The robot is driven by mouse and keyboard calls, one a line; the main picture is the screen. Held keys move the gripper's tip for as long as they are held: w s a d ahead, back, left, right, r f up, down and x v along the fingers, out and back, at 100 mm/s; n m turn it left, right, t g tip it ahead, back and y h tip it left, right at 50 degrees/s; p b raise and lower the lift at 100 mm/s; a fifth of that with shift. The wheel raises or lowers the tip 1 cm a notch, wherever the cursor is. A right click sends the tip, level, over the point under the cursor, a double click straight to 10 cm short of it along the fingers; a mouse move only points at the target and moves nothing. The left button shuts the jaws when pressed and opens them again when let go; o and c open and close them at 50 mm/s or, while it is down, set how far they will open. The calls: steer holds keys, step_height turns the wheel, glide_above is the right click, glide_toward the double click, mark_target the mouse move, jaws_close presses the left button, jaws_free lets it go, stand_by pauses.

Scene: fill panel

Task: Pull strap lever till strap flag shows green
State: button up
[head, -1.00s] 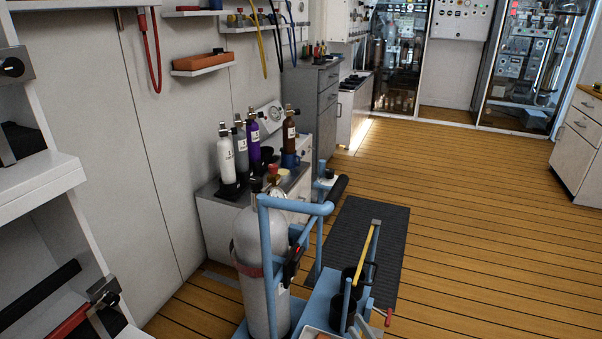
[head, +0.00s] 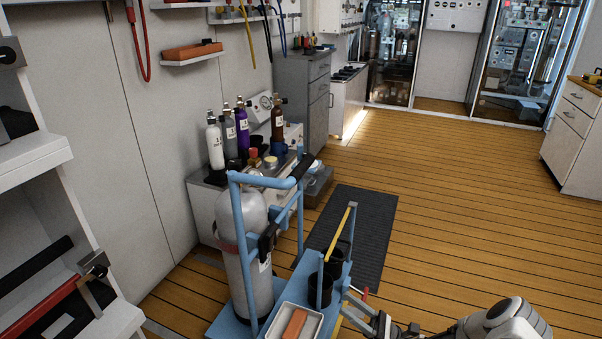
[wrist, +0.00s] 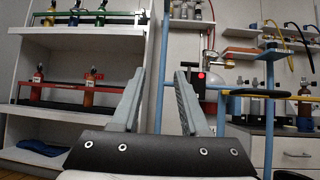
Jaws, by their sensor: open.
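A black strap lever (head: 268,241) sits at the cylinder's right side, by the blue frame. In the wrist view a small red flag (wrist: 201,75) shows on the dark strap fitting (wrist: 214,84), just right of my right finger; I see no green on it. My gripper (wrist: 161,78) is open and empty, its fingers apart. In the head view my gripper (head: 358,312) is at the lower right, beside the cart and apart from the lever.
The cart carries a white tray with an orange block (head: 295,323), black cups (head: 328,285) and a yellow bar (head: 340,235). A bench with small bottles (head: 214,145) stands behind it. White shelves (head: 35,160) are at left. The wooden floor (head: 460,210) at right is clear.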

steer(key=s+a+r+n+g+h, duration=0.3)
steer(key=r+n+g+h, duration=0.3)
steer(key=r+n, duration=0.1)
steer(key=s+a+r+n+g+h, duration=0.2)
steer(key=s+r+n+g+h, duration=0.2)
steer(key=r+n+g+h, duration=0.3)
steer(key=s+d+r+n+t+h, duration=0.35)
steer(key=s+r+t+h, duration=0.3)
steer(key=r, duration=0.25)
steer(key=s+d+r+n+t+h, duration=0.3)
steer(key=s+r+n+t+h, duration=0.15)
steer(key=s+r, duration=0.35)
step_height(320, 180, up, 28)
steer(key=p, duration=2.7)
steer(key=shift+w+m+t+h, duration=0.3)
steer(key=shift+w+m, duration=0.05)
steer(key=shift+m, duration=0.05)
steer(key=shift+d, duration=0.1)
